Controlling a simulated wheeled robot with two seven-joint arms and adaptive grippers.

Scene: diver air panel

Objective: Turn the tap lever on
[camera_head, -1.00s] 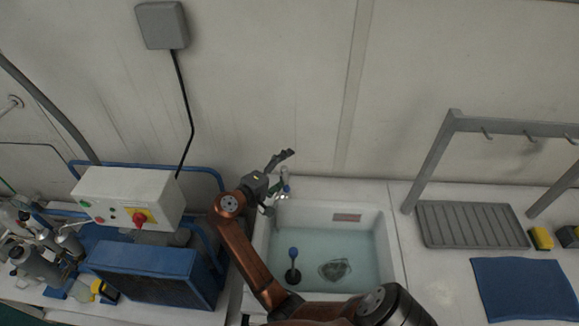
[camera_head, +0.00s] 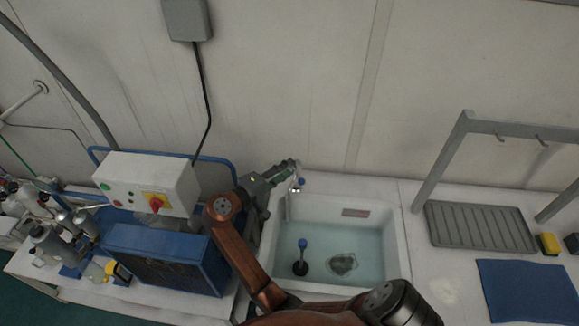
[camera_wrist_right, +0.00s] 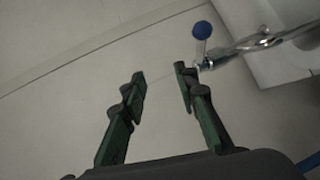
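The chrome tap stands at the back left of the sink in the head view, its spout (camera_head: 291,205) pointing down toward the basin. Its lever has a blue ball end, which shows clearly in the wrist view (camera_wrist_right: 202,30). My right gripper (camera_head: 289,167) is at the tap, just behind and left of it. In the wrist view my right gripper (camera_wrist_right: 160,74) is open, with nothing between its fingers. Its right fingertip is close beside the tap's lever end; I cannot tell whether they touch. My left gripper is not in view.
A control box (camera_head: 130,180) and a blue unit (camera_head: 165,262) stand left. A grey drying rack (camera_head: 480,226) and blue mat (camera_head: 528,290) lie right. The wall is close behind.

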